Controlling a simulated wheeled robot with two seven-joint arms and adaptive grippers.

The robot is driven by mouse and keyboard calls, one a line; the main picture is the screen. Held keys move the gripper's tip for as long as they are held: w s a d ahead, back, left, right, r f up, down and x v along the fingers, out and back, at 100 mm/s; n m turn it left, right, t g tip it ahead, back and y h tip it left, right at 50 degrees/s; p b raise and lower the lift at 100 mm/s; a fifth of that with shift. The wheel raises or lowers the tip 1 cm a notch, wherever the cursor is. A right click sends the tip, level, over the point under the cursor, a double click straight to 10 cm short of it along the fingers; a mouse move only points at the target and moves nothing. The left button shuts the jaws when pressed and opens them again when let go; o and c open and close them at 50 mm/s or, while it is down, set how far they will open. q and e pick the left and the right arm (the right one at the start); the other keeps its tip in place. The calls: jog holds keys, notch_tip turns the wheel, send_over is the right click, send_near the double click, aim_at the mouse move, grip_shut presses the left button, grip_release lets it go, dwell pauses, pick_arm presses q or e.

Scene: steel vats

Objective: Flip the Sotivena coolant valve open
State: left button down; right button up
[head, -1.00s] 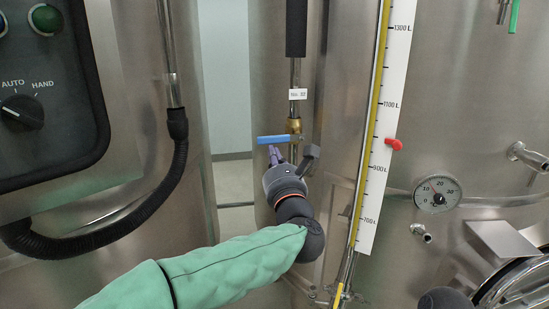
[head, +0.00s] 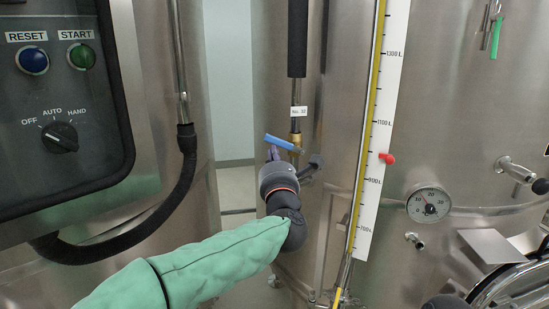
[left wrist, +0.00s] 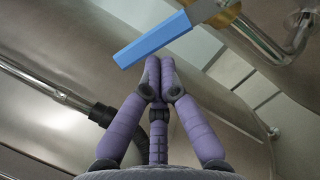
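A small valve with a blue lever handle (head: 279,142) sits on a brass body (head: 295,140) on a thin vertical pipe between the vats. The lever slants, left end higher than right. A white tag (head: 298,112) hangs above it; no coolant name can be read. My left gripper (head: 272,153) is just below the lever's left end. In the left wrist view its purple fingertips (left wrist: 160,62) are together with nothing between them. The blue lever (left wrist: 152,40) lies right beyond the tips; whether they touch is unclear. My right gripper is not in view.
A dark control panel (head: 60,100) with a black hose (head: 183,185) stands left. A white level scale (head: 377,130) with a red marker (head: 387,158) and a dial gauge (head: 428,204) are right of the valve. A narrow gap between vats lies left of the pipe.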

pick_arm(q)
jog(key=shift+w+d+r+m+g+h+p, duration=0.3)
jog(key=shift+d+r+m+p, duration=0.6)
jog(key=shift+m+p, duration=1.4)
jog(key=shift+w+d+r+m+g+h+p, duration=0.1)
jog(key=shift+d+r+m+g+h+p, duration=0.35)
jog(key=shift+r+m+p, duration=1.7)
jog(key=shift+w+d+r+m+g+h+p, duration=0.2)
jog(key=shift+d+m+p, duration=0.9)
jog(key=shift+p, duration=2.2)
jog(key=shift+a+m, duration=0.3)
jog(key=shift+m, duration=0.05)
jog(key=shift+f, duration=0.1)
